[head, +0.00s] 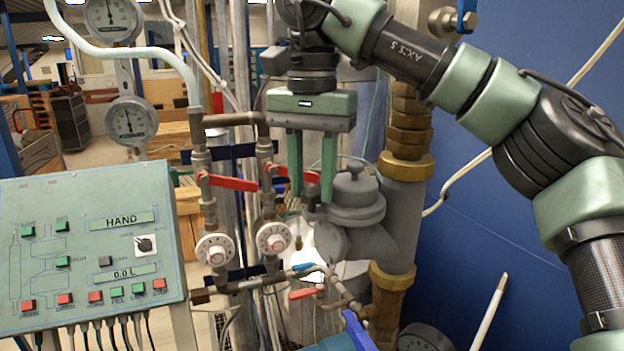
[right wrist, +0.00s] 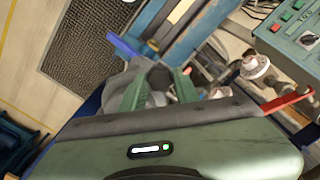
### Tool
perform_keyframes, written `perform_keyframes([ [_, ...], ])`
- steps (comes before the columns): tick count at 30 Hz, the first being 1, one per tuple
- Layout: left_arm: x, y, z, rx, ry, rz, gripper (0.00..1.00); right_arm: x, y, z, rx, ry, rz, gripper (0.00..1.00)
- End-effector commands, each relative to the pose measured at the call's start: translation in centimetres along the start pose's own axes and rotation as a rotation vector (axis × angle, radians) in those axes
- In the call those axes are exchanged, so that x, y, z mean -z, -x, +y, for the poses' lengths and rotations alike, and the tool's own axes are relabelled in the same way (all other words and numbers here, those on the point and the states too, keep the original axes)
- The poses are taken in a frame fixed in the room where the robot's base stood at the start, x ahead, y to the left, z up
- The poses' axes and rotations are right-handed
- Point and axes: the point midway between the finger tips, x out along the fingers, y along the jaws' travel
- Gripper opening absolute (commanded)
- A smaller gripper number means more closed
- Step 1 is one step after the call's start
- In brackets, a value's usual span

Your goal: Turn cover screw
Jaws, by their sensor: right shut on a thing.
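The grey water meter (head: 352,208) with its domed cover sits on the pipe run right of centre. My right gripper (head: 312,192) points straight down at the left side of the cover, its two green fingers a small gap apart. A small dark grey cover screw (head: 312,187) sits between the fingertips, and the gripper is shut on it. In the right wrist view the fingers (right wrist: 159,88) reach down beside the grey meter body (right wrist: 150,72); the screw itself is hard to make out there. My left gripper is not in view.
Red-handled valves (head: 232,183) and round white dials (head: 215,250) stand close left of the gripper. A control panel (head: 90,250) is at the left. A thick pipe with brass fittings (head: 405,170) rises right of the meter. Hoses and small valves (head: 305,293) lie below.

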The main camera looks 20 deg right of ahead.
Motion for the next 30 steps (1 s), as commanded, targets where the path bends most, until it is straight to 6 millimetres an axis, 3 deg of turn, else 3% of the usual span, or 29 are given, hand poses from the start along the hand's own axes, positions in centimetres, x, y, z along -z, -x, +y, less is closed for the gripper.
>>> perform_keyframes([
  [1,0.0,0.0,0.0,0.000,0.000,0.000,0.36,0.0,0.1,0.0,0.002,-0.001,0.000,0.33],
  [2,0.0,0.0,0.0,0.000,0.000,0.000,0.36,0.0,0.1,0.0,0.002,-0.001,0.000,0.40],
  [14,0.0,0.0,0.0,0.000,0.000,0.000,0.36,0.0,0.5,0.0,0.001,-0.001,0.000,0.40],
  [24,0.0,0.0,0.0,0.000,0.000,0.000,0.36,0.0,5.5,0.0,0.003,-0.005,0.006,0.40],
  [30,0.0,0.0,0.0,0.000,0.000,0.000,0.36,0.0,7.1,0.0,-0.001,-0.003,0.001,0.40],
])
